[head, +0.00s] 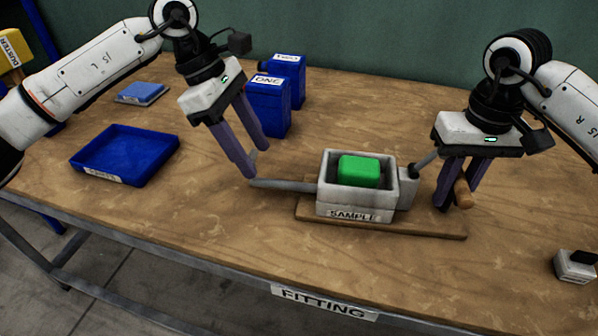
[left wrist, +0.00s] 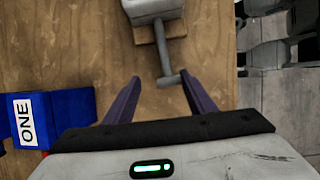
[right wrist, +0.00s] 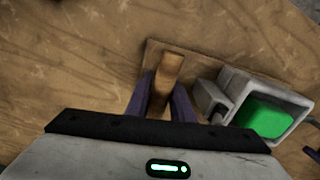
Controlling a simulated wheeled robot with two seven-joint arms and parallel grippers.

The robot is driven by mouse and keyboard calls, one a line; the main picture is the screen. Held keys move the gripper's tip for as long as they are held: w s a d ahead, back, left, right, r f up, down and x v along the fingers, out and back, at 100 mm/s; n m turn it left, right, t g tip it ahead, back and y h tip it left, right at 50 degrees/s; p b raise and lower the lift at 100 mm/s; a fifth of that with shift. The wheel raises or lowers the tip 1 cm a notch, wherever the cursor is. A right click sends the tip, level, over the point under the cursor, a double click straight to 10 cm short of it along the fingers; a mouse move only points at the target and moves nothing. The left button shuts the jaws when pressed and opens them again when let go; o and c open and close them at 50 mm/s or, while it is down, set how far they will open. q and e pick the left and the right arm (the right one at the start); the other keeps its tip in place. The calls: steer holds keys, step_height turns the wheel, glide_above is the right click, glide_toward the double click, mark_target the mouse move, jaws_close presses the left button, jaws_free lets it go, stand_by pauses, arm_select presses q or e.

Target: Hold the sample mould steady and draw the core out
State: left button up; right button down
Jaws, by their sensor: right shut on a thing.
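The sample mould (head: 326,190) is a pale grey open box marked SAMPLE on a wooden board (head: 440,229). A green block (head: 359,171) sits inside it. A grey bar (head: 285,185) sticks out from its left side and ends in a short crosspiece. My left gripper (head: 256,165) is open at that end; in the left wrist view the crosspiece (left wrist: 168,80) lies between its spread fingers. My right gripper (head: 455,203) is shut on a wooden handle (right wrist: 169,69) at the mould's right.
Blue containers ONE (head: 268,108) and TWO (head: 289,76) stand behind the left gripper. An empty blue tray (head: 125,155) and a blue pad (head: 142,92) lie at left. A small grey box (head: 574,267) sits at the front right. The table in front of the board is clear.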

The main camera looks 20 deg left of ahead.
arm_select(q)
steer(key=v, duration=1.1)
steer(key=shift+r, duration=0.15)
arm_select(e)
steer(key=shift+s+a, duration=0.1)
steer(key=shift+a, duration=0.05)
arm_select(q)
steer(key=shift+a, duration=0.15)
arm_select(e)
steer(key=c, duration=1.5)
jaws_free()
steer(key=shift+o, duration=0.2)
